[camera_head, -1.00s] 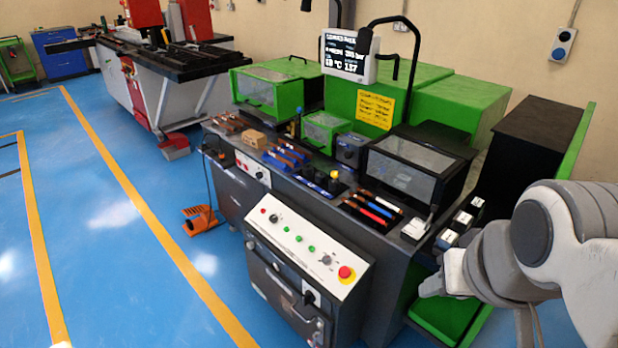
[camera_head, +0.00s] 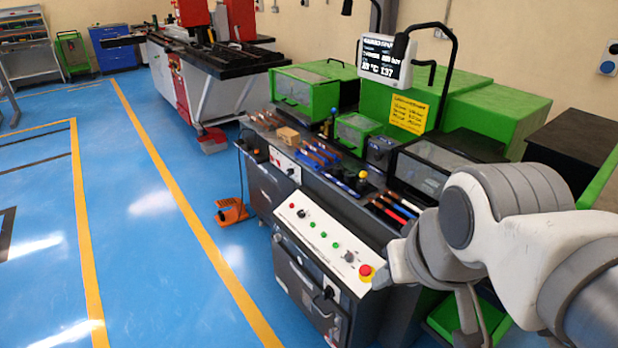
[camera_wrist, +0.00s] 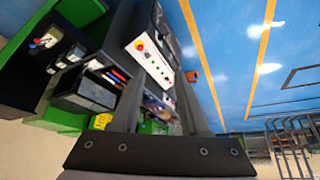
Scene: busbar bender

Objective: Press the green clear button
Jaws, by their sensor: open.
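The white control panel (camera_head: 330,243) slopes on the front of the dark bench. It carries several small knobs and buttons, with green buttons (camera_head: 323,235) in a row along its middle. Its labels are too small to read, so I cannot tell which green button is clear. A red emergency stop on a yellow base (camera_head: 366,271) sits at the panel's near right end. The panel also shows in the wrist view (camera_wrist: 148,58), upper middle. My gripper (camera_wrist: 160,75) is open and empty there, apart from the panel. In the head view my arm hides the gripper's fingers.
Coloured-handled tools (camera_head: 392,209) lie on the bench above the panel. A screen (camera_head: 384,61) stands on the green machine behind. An orange foot pedal (camera_head: 232,212) lies on the floor.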

